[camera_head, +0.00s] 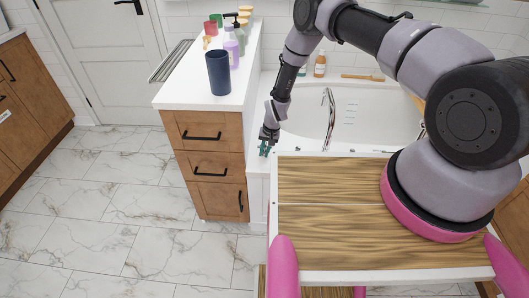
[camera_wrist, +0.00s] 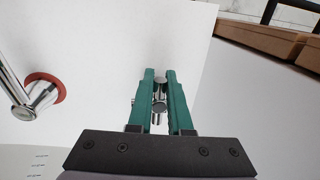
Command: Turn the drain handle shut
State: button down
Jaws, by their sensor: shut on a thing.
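The drain handle (camera_wrist: 159,104) is a small chrome piece with rounded ends on a white surface in the wrist view. It sits between the two teal fingers of my gripper (camera_wrist: 160,73), which are shut on it. In the head view my gripper (camera_head: 265,147) is at the near left end of the white bathtub (camera_head: 309,116), beside the wooden cabinet. I cannot make out the handle there. How far the handle is turned is hard to tell.
A chrome fitting with a red ring (camera_wrist: 43,93) stands left of my gripper. A wooden drawer cabinet (camera_head: 207,133) with a white top holds a dark blue cup (camera_head: 218,73) and several bottles. Marble floor (camera_head: 90,215) is clear at left.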

jog(key=c, duration=0.9)
grip_release()
jog(key=shift+o, duration=0.2)
jog(key=shift+r, duration=0.1)
notch_tip(320, 180, up, 10)
jog(key=d, duration=0.2)
jog(key=shift+r, duration=0.2)
